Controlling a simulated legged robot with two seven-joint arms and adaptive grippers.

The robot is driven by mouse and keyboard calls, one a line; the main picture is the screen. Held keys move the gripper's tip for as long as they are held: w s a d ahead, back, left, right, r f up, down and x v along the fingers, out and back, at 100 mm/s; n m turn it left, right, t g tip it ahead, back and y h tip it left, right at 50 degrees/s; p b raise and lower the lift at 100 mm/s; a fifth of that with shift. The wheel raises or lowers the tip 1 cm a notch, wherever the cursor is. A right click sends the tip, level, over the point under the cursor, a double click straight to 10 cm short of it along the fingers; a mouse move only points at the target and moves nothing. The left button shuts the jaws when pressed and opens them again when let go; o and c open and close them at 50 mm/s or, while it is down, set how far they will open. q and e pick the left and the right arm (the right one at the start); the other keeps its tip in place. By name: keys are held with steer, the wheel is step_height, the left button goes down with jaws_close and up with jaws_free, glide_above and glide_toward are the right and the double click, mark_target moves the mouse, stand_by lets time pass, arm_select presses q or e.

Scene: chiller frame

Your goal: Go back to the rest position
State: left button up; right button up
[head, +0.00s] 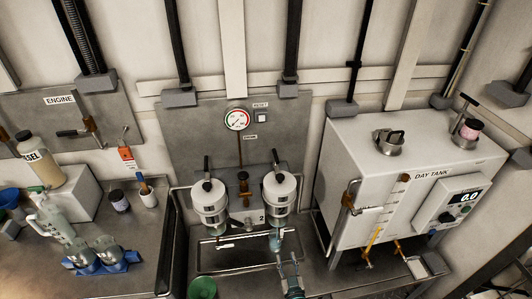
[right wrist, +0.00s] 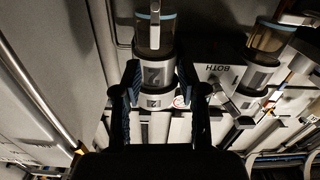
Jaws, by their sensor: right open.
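My right gripper (head: 289,268) is low in the middle of the head view, just in front of and below the right filter canister (head: 277,193). In the right wrist view its two dark fingers (right wrist: 163,95) are apart. A canister with an amber bowl (right wrist: 155,35) shows between and beyond them; I cannot tell whether the fingers touch it. The left filter canister (head: 209,203) stands beside the right one, both upright on the grey panel. My left gripper does not show in the head view.
A white day tank (head: 345,150) with valves and a display stands at the right. A green container (head: 202,288) is at the front edge. A gauge (head: 236,119) hangs above the canisters.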

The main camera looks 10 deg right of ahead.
steer(key=s+d+f+g+p, duration=0.35)
steer(key=s+f+g, duration=0.55)
steer(key=s+f, duration=0.9)
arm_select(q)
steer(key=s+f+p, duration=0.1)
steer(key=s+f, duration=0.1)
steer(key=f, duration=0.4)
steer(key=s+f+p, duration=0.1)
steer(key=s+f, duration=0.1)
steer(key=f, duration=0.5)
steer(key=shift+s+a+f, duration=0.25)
arm_select(e)
steer(key=s+d+f+g, duration=0.2)
steer(key=s+f+g, duration=0.1)
steer(key=s, duration=0.6)
steer(key=s+d+f+g, duration=0.1)
steer(key=s+f+g, duration=0.3)
steer(key=s, duration=0.6)
step_height(320, 180, down, 2)
steer(key=shift+d+n, duration=0.35)
steer(key=shift+n, duration=0.05)
steer(key=shift+w, duration=0.15)
